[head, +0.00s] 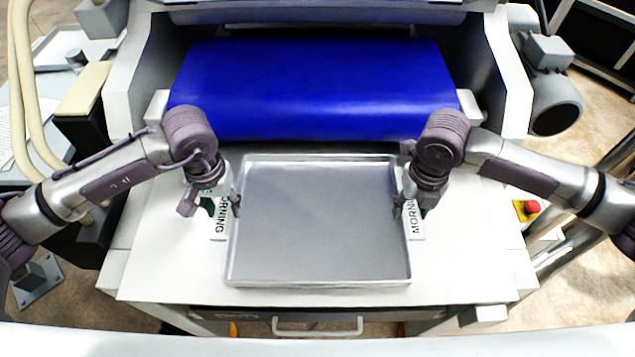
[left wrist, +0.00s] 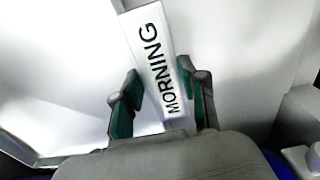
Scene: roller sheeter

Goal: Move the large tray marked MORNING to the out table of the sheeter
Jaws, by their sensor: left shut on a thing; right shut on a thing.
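The large grey metal tray (head: 318,283) is flat, empty and level over the white out table (head: 470,260) in front of the blue belt. White labels reading MORNING show at its left (head: 219,228) and right (head: 417,227) sides. My left gripper (head: 226,205) is shut on the tray's left side, and my right gripper (head: 408,206) is shut on its right side. In the left wrist view the MORNING label (left wrist: 155,60) lies between my left fingers (left wrist: 165,105). I cannot tell whether the tray touches the table or hangs just above it.
The sheeter's blue belt roller (head: 315,85) lies just behind the tray. A drawer handle (head: 317,328) is below the table's front edge. A red button (head: 532,207) is at the right. White table surface is free on both sides of the tray.

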